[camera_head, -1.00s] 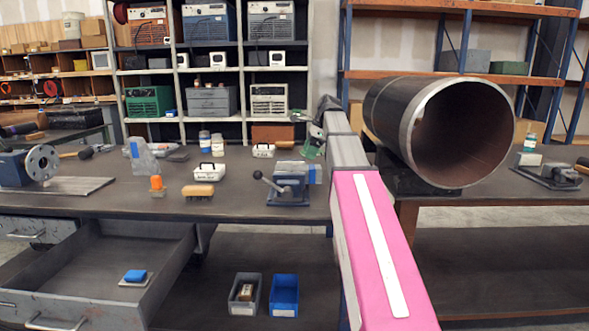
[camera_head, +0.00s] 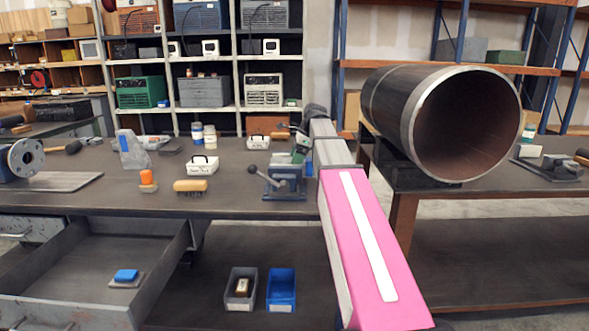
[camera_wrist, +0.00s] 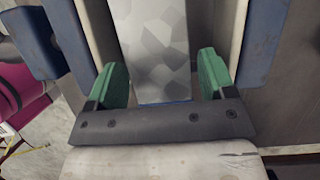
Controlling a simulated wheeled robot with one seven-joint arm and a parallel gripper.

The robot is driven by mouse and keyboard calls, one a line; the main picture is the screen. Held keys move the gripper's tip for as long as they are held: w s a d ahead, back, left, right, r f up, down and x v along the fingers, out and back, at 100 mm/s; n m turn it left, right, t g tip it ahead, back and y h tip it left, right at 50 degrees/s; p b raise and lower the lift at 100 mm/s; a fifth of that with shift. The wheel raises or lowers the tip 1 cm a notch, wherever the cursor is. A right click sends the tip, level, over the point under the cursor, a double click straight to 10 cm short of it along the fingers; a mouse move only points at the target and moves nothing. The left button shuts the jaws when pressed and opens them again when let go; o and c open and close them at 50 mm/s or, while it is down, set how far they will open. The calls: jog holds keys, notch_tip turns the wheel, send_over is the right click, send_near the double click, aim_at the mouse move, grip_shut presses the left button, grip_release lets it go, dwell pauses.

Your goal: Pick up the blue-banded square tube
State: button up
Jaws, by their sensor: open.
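The square tube (camera_wrist: 151,45) shows in the wrist view as a grey, mottled bar with a thin blue strip at its lower end. It lies between the two green fingertips of my gripper (camera_wrist: 163,78). The fingers are open, one on each side of the tube, with narrow gaps visible. Blue jaw-like blocks with pale inner faces stand farther out on both sides. In the head view my gripper (camera_head: 300,150) is at the blue-grey vise (camera_head: 284,184) on the bench; my arm and the vise hide most of the tube there.
A white box (camera_head: 202,165), a brush (camera_head: 190,186) and an orange-topped item (camera_head: 147,180) stand left of the vise. A large pipe (camera_head: 393,108) rests on the right bench, close to my arm. An open drawer (camera_head: 90,262) is at lower left.

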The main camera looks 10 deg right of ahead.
jog(key=x, duration=0.3)
jog(key=shift+a+f, duration=0.15)
jog(key=shift+f, duration=0.1)
jog(key=shift+c, duration=0.3)
jog(key=c, duration=0.9)
jog(key=shift+c, duration=0.2)
